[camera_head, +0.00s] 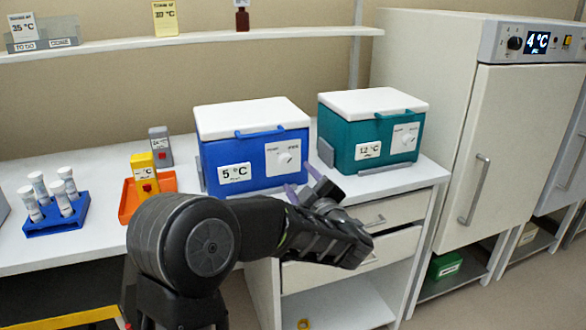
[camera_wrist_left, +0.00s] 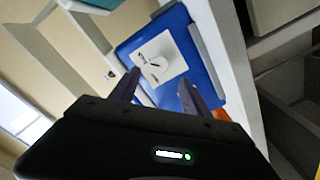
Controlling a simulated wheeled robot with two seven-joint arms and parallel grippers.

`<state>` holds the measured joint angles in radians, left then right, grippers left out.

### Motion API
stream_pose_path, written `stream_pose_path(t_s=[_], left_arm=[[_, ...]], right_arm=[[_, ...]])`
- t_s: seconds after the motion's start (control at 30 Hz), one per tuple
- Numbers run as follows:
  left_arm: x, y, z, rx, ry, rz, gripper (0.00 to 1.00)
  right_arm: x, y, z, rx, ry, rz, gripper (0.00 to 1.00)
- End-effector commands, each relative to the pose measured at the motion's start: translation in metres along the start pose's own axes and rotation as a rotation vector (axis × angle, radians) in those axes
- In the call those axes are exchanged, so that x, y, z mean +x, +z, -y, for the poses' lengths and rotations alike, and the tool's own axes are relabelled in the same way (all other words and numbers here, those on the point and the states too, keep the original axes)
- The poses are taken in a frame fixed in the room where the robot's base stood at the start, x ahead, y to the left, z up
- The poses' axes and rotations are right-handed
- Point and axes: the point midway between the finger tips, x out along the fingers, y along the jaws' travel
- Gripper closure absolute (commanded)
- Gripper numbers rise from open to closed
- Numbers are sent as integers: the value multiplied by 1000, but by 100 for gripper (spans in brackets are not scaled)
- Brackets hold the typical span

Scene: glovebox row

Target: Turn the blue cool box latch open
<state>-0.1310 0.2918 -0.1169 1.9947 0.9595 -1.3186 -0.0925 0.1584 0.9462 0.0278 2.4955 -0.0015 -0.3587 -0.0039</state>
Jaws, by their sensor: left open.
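The blue cool box (camera_head: 258,160) has a white lid and a "5 °C" label and stands on the white bench. Its white latch plate with a round knob (camera_head: 286,158) is on the right of its front face. In the left wrist view the latch knob (camera_wrist_left: 157,65) shows between and beyond my fingers, with the blue front (camera_wrist_left: 195,72) around it. My left gripper (camera_head: 302,182) is open and empty, in front of and a little below the latch. A gap to the latch seems to remain in the wrist view. My right gripper is not in view.
A teal cool box (camera_head: 375,138) with a similar latch stands to the right. Left are an orange tray (camera_head: 130,203) with a yellow device (camera_head: 145,173), a grey device (camera_head: 160,145) and a blue tube rack (camera_head: 58,215).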

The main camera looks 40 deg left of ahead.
Motion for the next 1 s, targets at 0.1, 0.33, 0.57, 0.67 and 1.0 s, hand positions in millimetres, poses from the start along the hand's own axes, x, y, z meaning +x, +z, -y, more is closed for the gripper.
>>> stream_pose_path(t_s=[0.1,0.33,0.57,0.67,1.0], left_arm=[[1,0,0,1,1,1,45],[19,1,0,1,0,1,45],[55,0,0,2,0,1,45],[67,1,0,1,0,2,45],[78,1,0,2,2,3,45]], right_arm=[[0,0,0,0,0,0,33],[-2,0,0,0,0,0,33],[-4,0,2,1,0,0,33],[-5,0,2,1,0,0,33],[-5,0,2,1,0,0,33]])
